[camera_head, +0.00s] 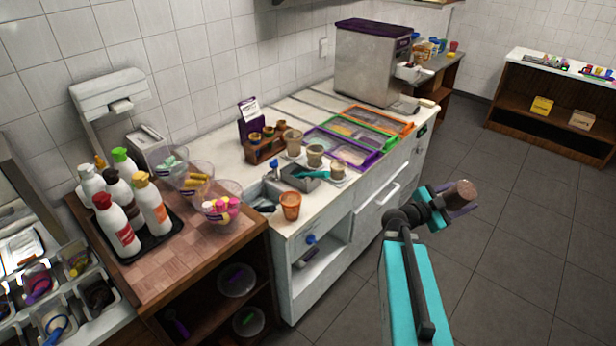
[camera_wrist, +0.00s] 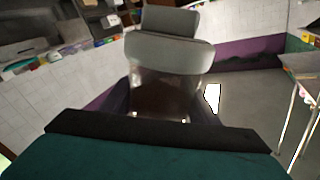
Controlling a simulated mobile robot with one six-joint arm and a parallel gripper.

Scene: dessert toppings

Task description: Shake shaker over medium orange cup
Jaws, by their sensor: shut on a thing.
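An orange cup (camera_head: 290,206) stands upright at the front left corner of the white counter (camera_head: 277,229) in the head view. My gripper (camera_head: 452,203) is over the floor to the right of the counter, well apart from the cup. It is shut on a shaker (camera_head: 464,190), whose brown end shows in the head view. In the wrist view the shaker (camera_wrist: 165,85) has a grey stepped top and a see-through body with dark brown contents. My fingers are on either side of it. The orange cup is not seen in the wrist view.
A wooden cabinet (camera_head: 190,262) with a tray of bottles (camera_head: 150,235) and clear cups stands left of the counter. Several small containers, a grey tray (camera_head: 303,182) and a steel box (camera_head: 368,70) are on the counter. Open floor lies right of it.

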